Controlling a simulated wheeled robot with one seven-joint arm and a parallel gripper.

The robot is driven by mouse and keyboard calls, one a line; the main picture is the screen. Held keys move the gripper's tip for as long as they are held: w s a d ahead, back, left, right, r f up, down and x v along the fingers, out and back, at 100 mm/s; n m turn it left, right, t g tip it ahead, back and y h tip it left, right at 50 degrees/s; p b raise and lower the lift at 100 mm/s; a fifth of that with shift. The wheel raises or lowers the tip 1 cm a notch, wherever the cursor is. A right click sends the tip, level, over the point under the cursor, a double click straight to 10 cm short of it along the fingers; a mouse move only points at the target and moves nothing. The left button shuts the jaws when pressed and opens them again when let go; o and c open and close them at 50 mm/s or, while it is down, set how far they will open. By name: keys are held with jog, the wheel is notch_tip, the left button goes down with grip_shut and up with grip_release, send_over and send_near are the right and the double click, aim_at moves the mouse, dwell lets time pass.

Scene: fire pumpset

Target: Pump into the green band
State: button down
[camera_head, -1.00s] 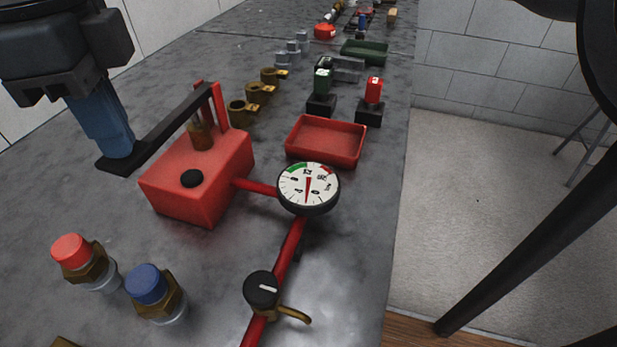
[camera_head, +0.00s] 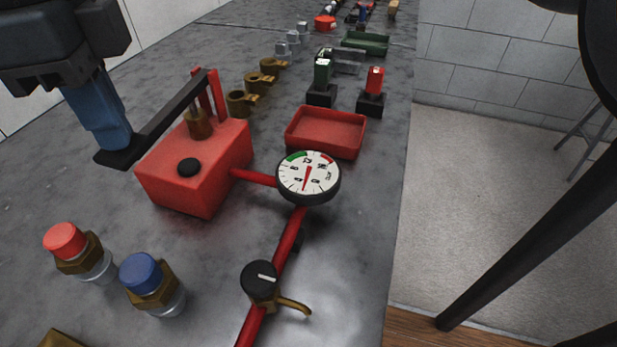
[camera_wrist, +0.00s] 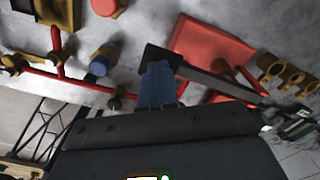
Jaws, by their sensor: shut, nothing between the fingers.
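The red pump box (camera_head: 190,170) stands on the grey bench with a black cap on top. Its dark lever (camera_head: 165,122) slopes down leftward from red uprights to a flat black end. My gripper (camera_head: 112,147) is shut, its blue fingers at that end, apparently touching it; they hide part of it. The wrist view also shows the fingers (camera_wrist: 157,82) against the lever (camera_wrist: 215,80), with nothing between them. The round gauge (camera_head: 308,177) has a green band at upper left and a red one at upper right. Its red needle lies nearly vertical; which end points is unclear.
A black knob valve (camera_head: 261,281) with a brass lever sits on the red pipe. Red-capped (camera_head: 66,240) and blue-capped (camera_head: 143,272) fittings stand at front left. An empty red tray (camera_head: 327,132) lies behind the gauge. Brass clamps (camera_head: 262,82) stand behind the pump.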

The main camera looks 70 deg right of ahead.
aim_at(126, 152)
jog(key=shift+f+b, duration=2.05)
jog(key=shift+f, duration=0.05)
jog(key=shift+r, duration=0.1)
jog(key=shift+r+p, duration=1.3)
jog(key=shift+r, duration=1.4)
jog(key=shift+f, duration=0.15)
